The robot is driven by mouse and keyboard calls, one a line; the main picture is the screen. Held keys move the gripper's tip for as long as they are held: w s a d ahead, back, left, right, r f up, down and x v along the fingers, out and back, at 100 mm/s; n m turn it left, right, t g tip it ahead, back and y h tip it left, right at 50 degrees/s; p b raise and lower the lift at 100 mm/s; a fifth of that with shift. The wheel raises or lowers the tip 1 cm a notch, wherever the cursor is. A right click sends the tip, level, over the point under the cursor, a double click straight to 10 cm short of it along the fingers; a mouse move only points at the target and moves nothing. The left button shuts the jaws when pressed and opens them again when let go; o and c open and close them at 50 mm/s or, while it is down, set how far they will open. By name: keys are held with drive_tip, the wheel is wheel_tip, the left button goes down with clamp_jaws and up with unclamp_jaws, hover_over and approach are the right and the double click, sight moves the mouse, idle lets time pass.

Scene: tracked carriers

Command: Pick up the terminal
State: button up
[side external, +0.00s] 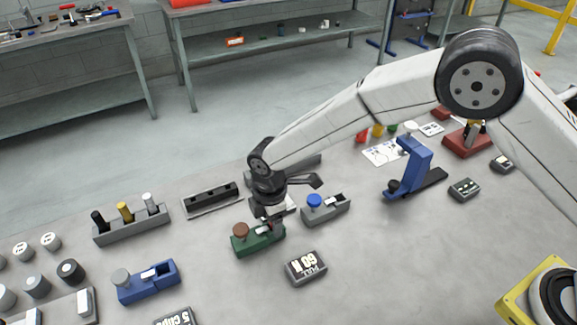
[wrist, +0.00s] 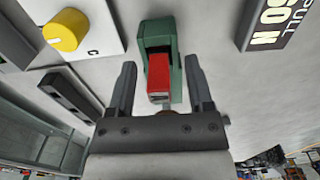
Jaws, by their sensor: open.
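A green carrier (wrist: 175,60) stands below my gripper and holds a red block (wrist: 160,75), which I take to be the terminal. The carrier (side external: 258,242) also shows in the side view, with a brown round knob (side external: 240,230) at its left end. My gripper (wrist: 160,63) is open, with one finger on each side of the red block and visible gaps between. In the side view my gripper (side external: 271,221) is low over the carrier's right part and hides most of the block there. I cannot tell how deep the fingers reach.
A black label block reading PULL 60 N (side external: 306,268) lies in front of the carrier. A grey carrier with a blue knob (side external: 326,209) stands close on the right, a blue carrier (side external: 148,281) to the left. A dark slotted rail (side external: 212,199) lies behind; a blue clamp-like stand (side external: 414,168) is farther right.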

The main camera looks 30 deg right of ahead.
clamp_jaws()
drive_tip(key=shift+r, duration=0.15)
drive_tip(key=shift+r, duration=0.45)
wheel_tip(320, 180, up, 2)
drive_tip(key=s+d+r, duration=0.3)
drive_tip(key=s+r, duration=0.2)
drive_tip(key=s, duration=0.1)
drive_tip(key=s+d+r, duration=0.3)
drive_tip(key=s+r, duration=0.1)
drive_tip(key=s, duration=0.2)
drive_tip(key=shift+s+d+r, duration=0.25)
drive_tip(key=shift+r, duration=0.15)
